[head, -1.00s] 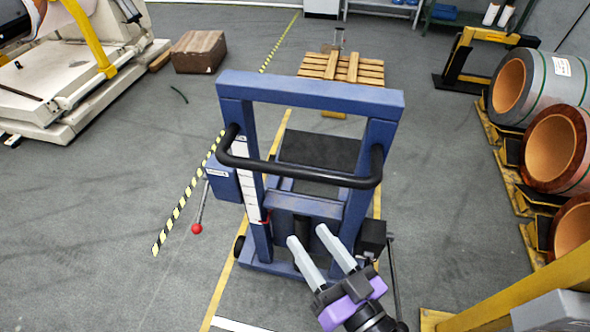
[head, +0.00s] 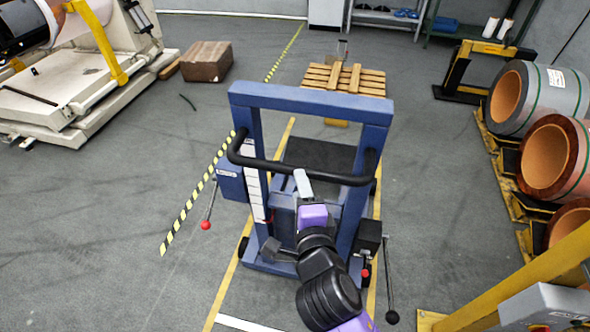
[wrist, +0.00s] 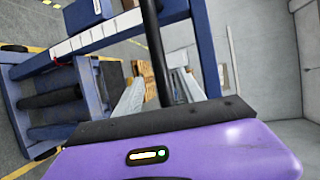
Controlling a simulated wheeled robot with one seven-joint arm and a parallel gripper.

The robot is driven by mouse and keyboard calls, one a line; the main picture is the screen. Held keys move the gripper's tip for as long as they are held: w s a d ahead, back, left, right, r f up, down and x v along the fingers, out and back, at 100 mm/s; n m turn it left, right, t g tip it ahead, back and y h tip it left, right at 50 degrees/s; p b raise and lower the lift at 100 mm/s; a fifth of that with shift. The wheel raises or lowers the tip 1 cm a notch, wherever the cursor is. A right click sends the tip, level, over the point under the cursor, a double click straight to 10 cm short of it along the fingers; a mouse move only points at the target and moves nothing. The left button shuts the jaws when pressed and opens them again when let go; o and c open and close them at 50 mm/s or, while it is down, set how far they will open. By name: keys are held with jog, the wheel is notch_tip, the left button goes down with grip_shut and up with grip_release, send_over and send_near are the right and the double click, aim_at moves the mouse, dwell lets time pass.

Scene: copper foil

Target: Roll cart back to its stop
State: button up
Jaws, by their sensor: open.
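The cart (head: 311,98) is a blue upright frame on a low base, standing in the middle of the head view. Its black push handle (head: 270,167) spans the front of the frame. In the wrist view the handle (wrist: 153,45) runs down between my finger lines. My gripper (head: 302,182), grey-fingered with a purple body, is at the handle's middle right. It is open; its two fingers (wrist: 160,88) lie on either side of the bar in the wrist view. Whether they touch it, I cannot tell. I cannot make out a definite stop; a white floor line (head: 240,324) lies at the near end.
Yellow floor lines (head: 224,293) flank the cart. A red-knobbed lever (head: 206,224) sticks out at its left. A wooden pallet (head: 344,79) stands beyond. Copper rolls (head: 551,157) line the right, with a yellow post (head: 520,285) nearer.

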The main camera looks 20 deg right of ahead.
jog(key=p+x, duration=0.2)
jog(key=x, duration=0.5)
jog(key=shift+w, duration=0.35)
jog(key=shift+f, duration=0.1)
grip_shut()
dwell(1.0)
